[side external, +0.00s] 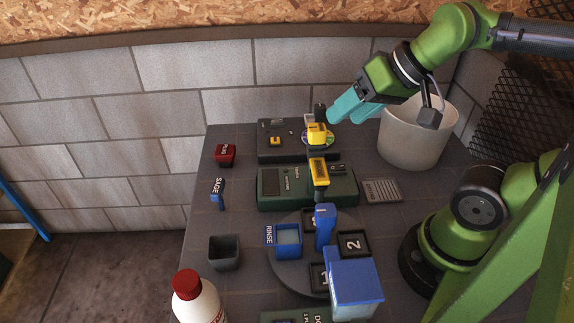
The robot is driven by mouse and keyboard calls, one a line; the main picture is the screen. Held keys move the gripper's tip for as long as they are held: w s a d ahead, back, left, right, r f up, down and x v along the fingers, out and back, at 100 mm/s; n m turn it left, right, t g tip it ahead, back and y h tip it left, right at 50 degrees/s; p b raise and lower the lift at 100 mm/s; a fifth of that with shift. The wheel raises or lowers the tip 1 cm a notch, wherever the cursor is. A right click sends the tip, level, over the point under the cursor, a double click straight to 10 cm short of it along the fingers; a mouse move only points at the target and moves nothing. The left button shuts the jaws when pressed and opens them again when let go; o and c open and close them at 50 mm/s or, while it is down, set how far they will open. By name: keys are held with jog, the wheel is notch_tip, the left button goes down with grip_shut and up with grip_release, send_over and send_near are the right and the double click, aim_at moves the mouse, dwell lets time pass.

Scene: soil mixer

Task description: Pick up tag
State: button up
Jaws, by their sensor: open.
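A small blue tag (218,193) with dark lettering that seems to read SAGE stands at the left side of the dark table, apart from other items. My gripper (339,115) has teal fingers and is open. It is high over the back right of the table, beside the white bucket and well to the right of the tag. I see nothing between its fingers, though the far finger is partly hidden.
A red labelled block (225,154) sits behind the tag. A green device (272,190), a grey bucket (412,140), a dark square cup (224,251), a round platform (290,276) with blue containers and a red-capped bottle (198,300) stand around. Table around the tag is clear.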

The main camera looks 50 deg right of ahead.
jog(key=w+r+n+g, duration=0.1)
jog(key=w+n, duration=0.1)
jog(key=n, duration=0.1)
jog(key=w+r+n+g+h, duration=0.1)
jog(key=n, duration=0.1)
jog(key=w+r+n+g+h, duration=0.1)
jog(key=w+n, duration=0.1)
jog(key=n, duration=0.1)
jog(key=shift+w+a+r+n, duration=0.1)
jog(key=shift+w+n, duration=0.2)
jog(key=w+a+f+n+h, duration=0.1)
jog(key=w+a+n+h, duration=0.25)
jog(key=w+n, duration=0.5)
jog(key=r+n+t+h, duration=0.1)
jog(key=n+t+h, duration=0.3)
jog(key=n+h, duration=0.55)
send_over(220, 185)
jog(key=f+v, duration=0.1)
jog(key=v, duration=0.2)
jog(key=n+y, duration=0.2)
jog(key=n, duration=0.1)
notch_tip(220, 185, down, 21)
jog(key=shift+w+a+f, duration=0.15)
jog(key=shift+f, duration=0.65)
jog(key=x, duration=0.5)
jog(key=shift+a+f, duration=0.1)
jog(key=shift+f, duration=0.25)
